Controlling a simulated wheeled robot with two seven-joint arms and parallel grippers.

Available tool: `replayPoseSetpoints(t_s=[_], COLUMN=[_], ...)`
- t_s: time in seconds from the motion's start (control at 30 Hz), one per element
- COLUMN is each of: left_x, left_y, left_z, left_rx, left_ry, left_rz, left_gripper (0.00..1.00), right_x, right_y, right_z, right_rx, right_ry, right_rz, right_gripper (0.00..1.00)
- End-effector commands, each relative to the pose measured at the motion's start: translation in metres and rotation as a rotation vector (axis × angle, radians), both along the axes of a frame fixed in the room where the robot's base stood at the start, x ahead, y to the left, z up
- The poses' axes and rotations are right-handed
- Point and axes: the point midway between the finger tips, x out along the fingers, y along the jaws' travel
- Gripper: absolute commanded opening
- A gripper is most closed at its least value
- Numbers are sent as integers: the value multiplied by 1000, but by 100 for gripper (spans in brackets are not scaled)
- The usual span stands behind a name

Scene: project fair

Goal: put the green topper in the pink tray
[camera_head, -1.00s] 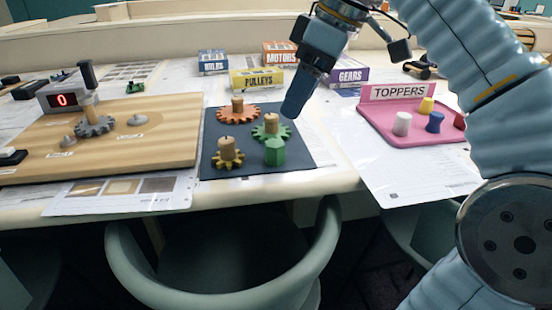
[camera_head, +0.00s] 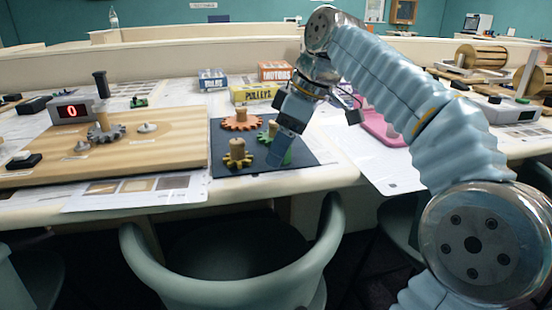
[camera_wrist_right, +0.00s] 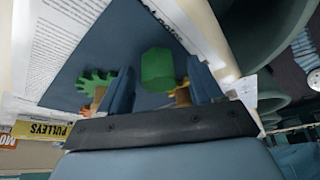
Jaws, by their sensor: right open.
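The green topper (camera_wrist_right: 157,68) stands on the dark mat (camera_head: 222,130), between the two open fingers of my right gripper (camera_wrist_right: 162,86) in the right wrist view. I cannot tell whether either finger touches it. My left gripper is not in view.
An orange gear (camera_head: 241,120), a yellow gear (camera_head: 237,157) and a green gear (camera_head: 268,134) with pegs sit close by on the mat. A wooden board (camera_head: 150,155) lies left. Small boxes, including a yellow one (camera_head: 253,93), stand behind. A chair (camera_head: 235,280) is in front.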

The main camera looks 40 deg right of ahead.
Motion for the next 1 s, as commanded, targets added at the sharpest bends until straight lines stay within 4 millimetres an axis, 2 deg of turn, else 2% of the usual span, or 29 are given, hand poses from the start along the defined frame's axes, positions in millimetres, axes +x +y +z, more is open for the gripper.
replayPoseSetpoints(t_s=[0.07, 0.1, 0.47, 0.53, 0.57, 0.83, 0.97, 1.0], left_x=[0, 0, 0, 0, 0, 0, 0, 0], left_y=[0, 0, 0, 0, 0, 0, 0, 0], left_z=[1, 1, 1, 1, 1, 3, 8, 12], left_rx=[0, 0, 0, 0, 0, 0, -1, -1], left_ry=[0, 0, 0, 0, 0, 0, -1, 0], left_rz=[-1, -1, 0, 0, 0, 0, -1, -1], left_gripper=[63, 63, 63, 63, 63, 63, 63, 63], right_x=[0, 0, 0, 0, 0, 1, 1, 1], right_y=[0, 0, 0, 0, 0, 1, 1, 1], right_z=[1, 1, 1, 1, 1, 5, 21, 30], right_rx=[1, 1, 0, 1, 1, 1, 1, 1], right_ry=[0, 0, 1, 2, 2, 3, 1, -2], right_rz=[0, 0, 0, 1, 1, 1, 3, 3], right_gripper=[65, 62, 7, 6, 1, 1, 1, 1])
